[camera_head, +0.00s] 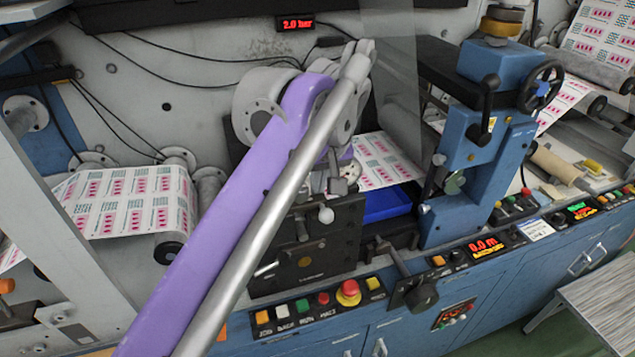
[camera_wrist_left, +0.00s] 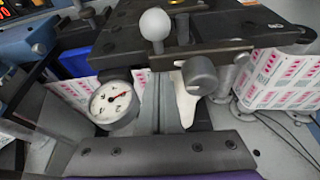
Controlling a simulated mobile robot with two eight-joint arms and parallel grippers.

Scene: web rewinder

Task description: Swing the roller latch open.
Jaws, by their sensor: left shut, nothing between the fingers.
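A dark machine block (camera_head: 335,240) at the centre carries a white ball knob (camera_head: 326,215). The knob also shows in the wrist view, top centre (camera_wrist_left: 154,24). A short silver lever (camera_head: 266,269) sticks out at the block's lower left. I cannot tell for sure which part is the roller latch. My left arm, purple and silver, rises from the bottom and bends down over the block. Its gripper (camera_head: 336,178) is just above the ball knob, shut and empty; its fingertips are partly hidden. I see no contact with the knob. My right gripper is not in view.
A dial gauge (camera_wrist_left: 115,105) sits near the left gripper. A blue post with a black handwheel (camera_head: 541,87) stands to the right. A red emergency button (camera_head: 348,292) and other push-buttons line the front panel. Printed web (camera_head: 130,200) runs over rollers at left.

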